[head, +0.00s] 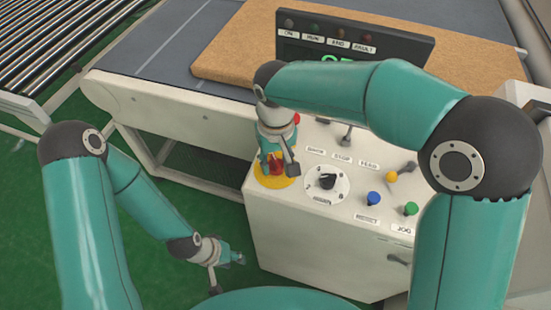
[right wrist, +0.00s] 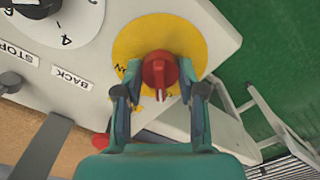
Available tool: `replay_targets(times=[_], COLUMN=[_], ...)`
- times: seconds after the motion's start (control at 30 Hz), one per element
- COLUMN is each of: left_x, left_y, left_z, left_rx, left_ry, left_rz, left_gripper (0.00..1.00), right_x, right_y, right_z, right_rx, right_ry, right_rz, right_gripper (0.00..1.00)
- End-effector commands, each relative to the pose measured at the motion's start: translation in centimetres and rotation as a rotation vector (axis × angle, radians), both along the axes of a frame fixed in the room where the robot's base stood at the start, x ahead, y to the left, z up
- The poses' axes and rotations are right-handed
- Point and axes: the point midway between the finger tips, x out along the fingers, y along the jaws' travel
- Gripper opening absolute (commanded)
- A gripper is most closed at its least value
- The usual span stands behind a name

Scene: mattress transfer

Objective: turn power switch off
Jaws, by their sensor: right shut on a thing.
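The power switch is a red rotary knob (right wrist: 160,72) on a round yellow plate (right wrist: 188,32), at the left corner of the white control box (head: 315,255). In the right wrist view its narrow grip points down, toward my gripper. Lettering on the plate is partly hidden by the fingers. My right gripper (head: 275,162) reaches down over the knob from above, with one finger on each side, shut on it. My left gripper (head: 228,262) hangs low beside the box's left side, over the green floor, apart from the switch. Its finger opening is too small to tell.
Beside the switch are a black dial (head: 327,181), a blue button (head: 373,198), a green button (head: 410,208) and a yellow-knobbed lever (head: 392,177). A dark display panel (head: 350,45) stands behind. The tan mattress (head: 225,50) lies on the conveyor (head: 150,65).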

Motion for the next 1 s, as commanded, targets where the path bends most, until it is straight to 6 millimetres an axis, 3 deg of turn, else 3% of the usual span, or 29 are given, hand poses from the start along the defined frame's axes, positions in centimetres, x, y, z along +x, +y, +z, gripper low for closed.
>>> replay_targets(times=[0.3, 0.77, 0.8, 0.93, 1.0], left_x=[0.0, 0.0, 0.0, 0.0, 0.0], left_y=[0.0, 0.0, 0.0, 0.0, 0.0], left_z=[0.2, 0.21, 0.21, 0.2, 0.2], left_rx=[0.0, 0.0, 0.0, 0.0, 0.0], left_ry=[0.0, 0.0, 0.0, 0.0, 0.0], left_rz=[0.0, 0.0, 0.0, 0.0, 0.0], left_gripper=[0.4, 0.4, 0.4, 0.4, 0.4], right_x=[0.13, 0.14, 0.14, 0.09, 0.07], right_y=[0.02, 0.01, 0.01, 0.0, 0.01], right_z=[0.12, 0.12, 0.12, 0.09, 0.08], right_rx=[0.002, 0.002, 0.001, 0.002, 0.001], right_ry=[-0.005, -0.006, -0.006, -0.004, -0.003], right_rz=[0.106, 0.119, 0.119, 0.119, 0.119], right_gripper=[0.04, 0.04, 0.44, 0.64, 0.64])
